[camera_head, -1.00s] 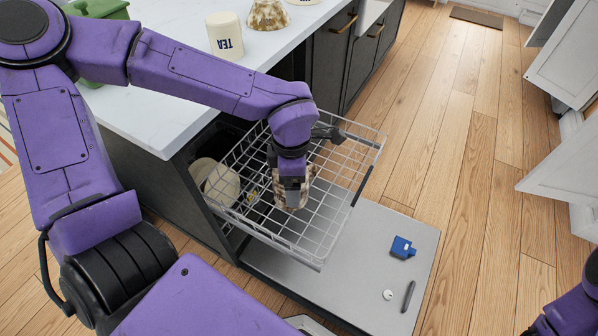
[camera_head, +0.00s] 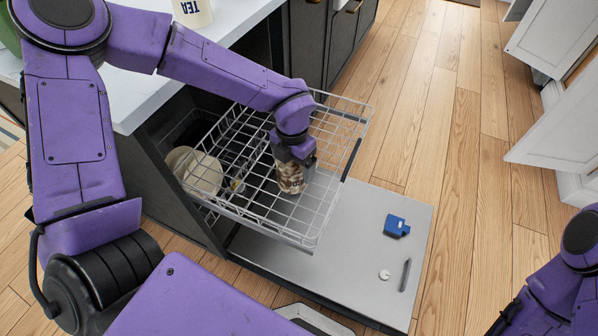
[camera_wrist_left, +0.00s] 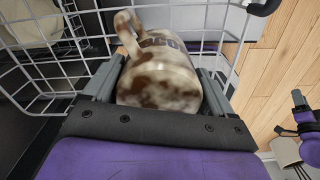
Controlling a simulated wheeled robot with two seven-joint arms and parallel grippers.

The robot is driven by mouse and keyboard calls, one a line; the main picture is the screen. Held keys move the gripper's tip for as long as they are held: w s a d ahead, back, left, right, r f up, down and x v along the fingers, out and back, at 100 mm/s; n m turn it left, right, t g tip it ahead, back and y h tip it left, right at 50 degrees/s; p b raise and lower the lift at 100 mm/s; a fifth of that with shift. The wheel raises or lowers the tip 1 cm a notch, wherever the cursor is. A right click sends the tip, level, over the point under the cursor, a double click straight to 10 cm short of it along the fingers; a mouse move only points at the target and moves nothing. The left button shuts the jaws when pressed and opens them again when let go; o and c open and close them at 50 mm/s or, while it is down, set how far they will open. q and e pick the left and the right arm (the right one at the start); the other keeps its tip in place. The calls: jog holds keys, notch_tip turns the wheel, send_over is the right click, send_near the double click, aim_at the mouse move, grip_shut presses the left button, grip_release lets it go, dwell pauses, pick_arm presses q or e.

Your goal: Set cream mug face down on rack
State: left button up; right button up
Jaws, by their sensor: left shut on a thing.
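The cream mug (camera_head: 291,178) has brown mottled patches and blurred dark lettering. My left gripper (camera_head: 293,152) is shut on it and points down over the pulled-out wire rack (camera_head: 232,212). In the left wrist view the mug (camera_wrist_left: 165,78) sits between the two fingers of the left gripper (camera_wrist_left: 158,92), its handle (camera_wrist_left: 127,32) toward the upper left. The mug hangs within the rack's outline in the head view; whether it touches the wires is hidden. My right arm shows at the lower right, but its gripper is out of view.
Cream plates (camera_head: 196,170) stand at the rack's back left. The open dishwasher door (camera_head: 352,235) below holds a blue item (camera_head: 397,226), a white disc and a dark stick. A TEA canister (camera_head: 193,10) stands on the counter (camera_head: 165,85). Most rack wires near the mug are bare.

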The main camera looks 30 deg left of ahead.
pick_arm(q)
jog(key=w+f, duration=0.1)
jog(key=f, duration=0.1)
jog(key=w+f, duration=0.1)
jog(key=f, duration=0.1)
jog(key=w+f+b, duration=0.1)
jog(key=f, duration=0.1)
jog(key=shift+f, duration=0.25)
jog(key=shift+s+f, duration=0.1)
jog(key=shift+f, duration=0.05)
jog(key=o, duration=1.1)
notch_tip(320, 180, up, 12)
jog(key=shift+r+p, duration=0.2)
jog(key=shift+p, duration=0.9)
